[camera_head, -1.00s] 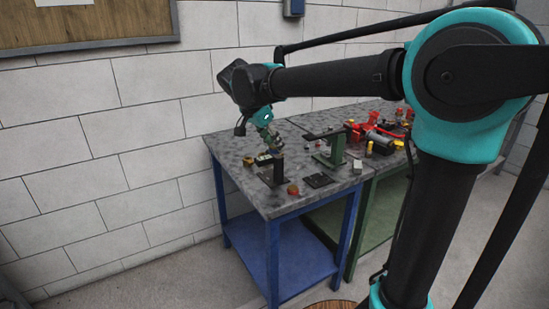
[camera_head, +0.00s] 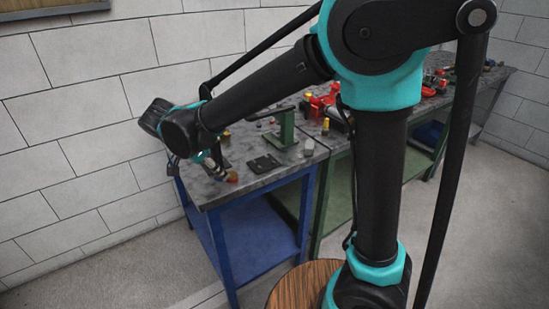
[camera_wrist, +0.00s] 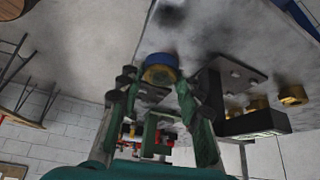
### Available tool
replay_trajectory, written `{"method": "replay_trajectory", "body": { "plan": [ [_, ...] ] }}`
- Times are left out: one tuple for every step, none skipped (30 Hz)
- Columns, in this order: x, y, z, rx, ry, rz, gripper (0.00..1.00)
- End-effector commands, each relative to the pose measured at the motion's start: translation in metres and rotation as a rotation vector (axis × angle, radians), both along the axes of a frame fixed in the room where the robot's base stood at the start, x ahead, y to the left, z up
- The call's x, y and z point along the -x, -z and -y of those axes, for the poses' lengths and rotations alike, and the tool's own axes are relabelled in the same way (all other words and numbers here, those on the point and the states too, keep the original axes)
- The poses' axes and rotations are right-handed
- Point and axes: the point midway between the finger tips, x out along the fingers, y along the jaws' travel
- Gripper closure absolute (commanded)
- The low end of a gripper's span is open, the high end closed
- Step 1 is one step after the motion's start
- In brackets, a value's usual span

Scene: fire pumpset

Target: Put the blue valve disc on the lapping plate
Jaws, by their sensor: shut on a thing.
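The blue valve disc (camera_wrist: 160,62), blue with a brass-coloured face, sits between the fingertips of my gripper (camera_wrist: 158,84) in the wrist view. The fingers are shut on it. The grey tabletop lies behind it. In the head view my gripper (camera_head: 216,164) is low over the near left end of the workbench, partly hidden by my wrist. A dark flat plate (camera_head: 263,164) lies on the bench to its right. A dark plate (camera_wrist: 238,78) also shows beside the disc in the wrist view. I cannot tell for sure which plate is the lapping plate.
A red and yellow round part (camera_head: 232,177) lies by the gripper near the bench's front edge. A green stand (camera_head: 285,128) rises behind the dark plate. A black box with brass parts (camera_wrist: 256,122) is in the wrist view. Red parts (camera_head: 318,106) crowd the far bench.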

Motion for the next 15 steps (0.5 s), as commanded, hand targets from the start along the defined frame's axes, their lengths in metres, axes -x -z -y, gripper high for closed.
{"method": "replay_trajectory", "body": {
  "plan": [
    [-0.001, 0.001, 0.002, 0.001, 0.001, 0.000, 1.00],
    [-0.004, 0.002, 0.004, 0.001, 0.002, 0.001, 1.00],
    [-0.008, 0.002, 0.009, 0.001, 0.004, 0.001, 1.00],
    [-0.013, 0.002, 0.014, -0.001, 0.005, 0.001, 1.00],
    [-0.017, 0.002, 0.019, 0.001, 0.006, 0.001, 1.00],
    [-0.024, 0.002, 0.026, 0.000, 0.007, 0.000, 1.00],
    [-0.030, 0.002, 0.031, 0.000, 0.007, 0.000, 1.00],
    [-0.035, 0.002, 0.036, 0.000, 0.007, 0.000, 1.00],
    [-0.042, 0.002, 0.043, 0.000, 0.007, 0.000, 1.00],
    [-0.047, 0.002, 0.049, 0.000, 0.007, 0.000, 1.00],
    [-0.052, 0.002, 0.053, 0.000, 0.007, 0.000, 1.00],
    [-0.060, 0.002, 0.061, 0.000, 0.007, 0.000, 1.00],
    [-0.064, 0.002, 0.066, 0.000, 0.006, 0.000, 1.00],
    [-0.070, 0.002, 0.071, 0.000, 0.008, 0.000, 1.00],
    [-0.077, 0.002, 0.078, 0.000, 0.006, 0.000, 1.00]
  ]
}}
